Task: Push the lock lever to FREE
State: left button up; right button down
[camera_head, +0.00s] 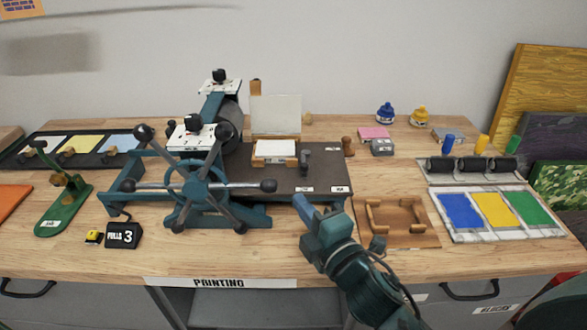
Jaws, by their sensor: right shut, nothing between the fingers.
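A small dark upright lever (305,157), which looks like the lock lever, stands on the dark bed (262,175) of the teal printing press. Two small white labels lie at the bed's front edge, a left label (307,189) and a right label (340,189); their print is too small to read. The lever stands nearer the left label. My right gripper (299,199) is shut and empty, its blue fingertips just in front of the bed's front edge and below the lever in the picture, apart from it. My left gripper is not in view.
The press's spoked wheel (197,187) stands left of my right gripper. A wooden holder (425,239) lies close on its right, with a tray of blue, yellow and green ink (535,235) beyond. A counter reading 3 (123,235) sits at the left front.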

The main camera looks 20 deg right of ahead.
aim_at(299, 187)
jog(key=p+x, duration=0.1)
jog(key=x, duration=0.9)
jog(key=shift+w+r, duration=0.1)
jog(key=shift+r, duration=0.05)
jog(key=d, duration=0.1)
jog(key=d+p, duration=0.1)
jog(key=shift+s+d, duration=0.3)
jog(key=shift+d, duration=0.05)
jog(key=shift+s+d, duration=0.1)
jog(key=shift+d, duration=0.3)
jog(key=shift+d+f, duration=0.25)
jog(key=shift+f, duration=0.05)
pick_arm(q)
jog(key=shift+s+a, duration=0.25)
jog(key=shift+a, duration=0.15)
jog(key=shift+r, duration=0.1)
